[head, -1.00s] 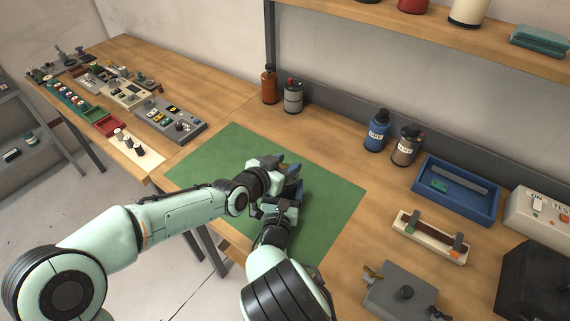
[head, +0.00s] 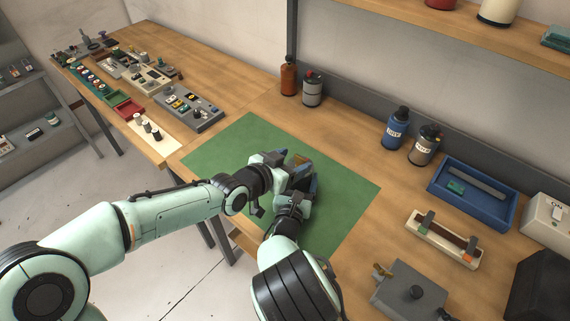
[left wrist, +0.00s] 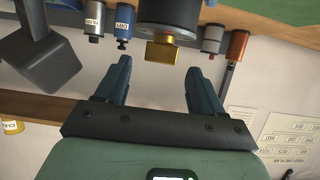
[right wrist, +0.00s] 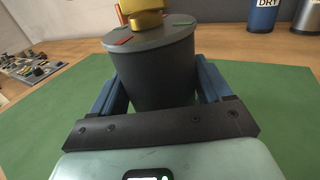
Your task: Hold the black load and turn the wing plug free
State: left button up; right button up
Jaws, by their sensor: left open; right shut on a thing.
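The black load (right wrist: 150,70) is a dark round body, upright over the green mat, with red and green marks on its top. My right gripper (right wrist: 160,85) is shut on its sides. The brass wing plug (right wrist: 143,12) stands on its top. In the left wrist view the picture is upside down, and the plug (left wrist: 162,52) shows just ahead of and between the blue fingers of my left gripper (left wrist: 160,72), which is open, with a gap on each side. In the head view both hands hide most of the load.
The green mat (head: 215,160) lies under the hands. A blue bottle (head: 396,128) and a grey bottle (head: 424,146) stand behind right, orange and grey ones behind left. A blue tray (head: 475,190), a cream holder (head: 440,240) and a grey box (head: 408,290) are at right.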

pick_arm(q)
jog(key=shift+v, duration=1.65)
pick_arm(e)
jog(key=o, duration=1.3)
